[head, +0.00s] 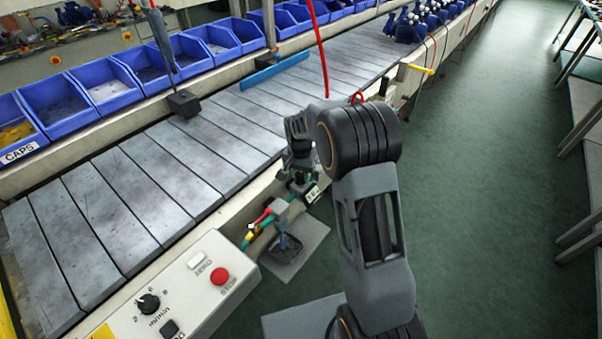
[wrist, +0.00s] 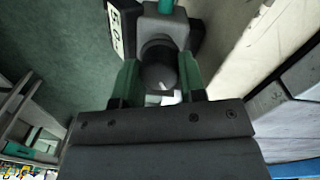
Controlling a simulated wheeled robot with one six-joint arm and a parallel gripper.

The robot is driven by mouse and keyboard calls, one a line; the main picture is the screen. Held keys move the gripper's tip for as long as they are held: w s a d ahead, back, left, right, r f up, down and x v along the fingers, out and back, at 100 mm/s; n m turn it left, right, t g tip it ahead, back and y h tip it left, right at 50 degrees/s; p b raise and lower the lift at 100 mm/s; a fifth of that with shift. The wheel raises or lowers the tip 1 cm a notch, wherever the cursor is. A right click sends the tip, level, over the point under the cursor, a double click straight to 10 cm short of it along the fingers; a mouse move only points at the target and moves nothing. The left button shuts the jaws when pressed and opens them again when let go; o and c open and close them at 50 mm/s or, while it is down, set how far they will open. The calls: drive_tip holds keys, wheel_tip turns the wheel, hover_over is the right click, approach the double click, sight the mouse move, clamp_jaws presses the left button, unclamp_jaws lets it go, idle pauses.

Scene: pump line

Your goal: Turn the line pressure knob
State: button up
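The line pressure knob (wrist: 158,68) is a dark round knob in the wrist view, on a grey fitting with a green pipe above it. My gripper (wrist: 159,82) has one green finger on each side of the knob, and both look to be against its sides. A small white display (wrist: 116,30) sits beside the knob; its digits are only partly legible. In the head view my gripper (head: 301,165) is at the conveyor's near edge, just above the display (head: 312,194). My gripper and arm hide the knob there.
A control box (head: 190,290) with a red stop button (head: 220,276) and a black dial (head: 148,304) stands at the front. The slatted conveyor (head: 140,185) runs behind, with blue bins (head: 108,92) beyond. A red hose (head: 318,45) hangs above.

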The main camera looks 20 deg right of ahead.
sight(300, 173)
drive_tip(key=o, duration=0.5)
drive_tip(key=shift+c, duration=0.2)
wheel_tip(300, 173, up, 14)
drive_tip(key=p, duration=0.1)
drive_tip(key=shift+w+p, duration=0.15)
drive_tip(key=shift+p, duration=0.15)
drive_tip(key=shift+a, duration=0.1)
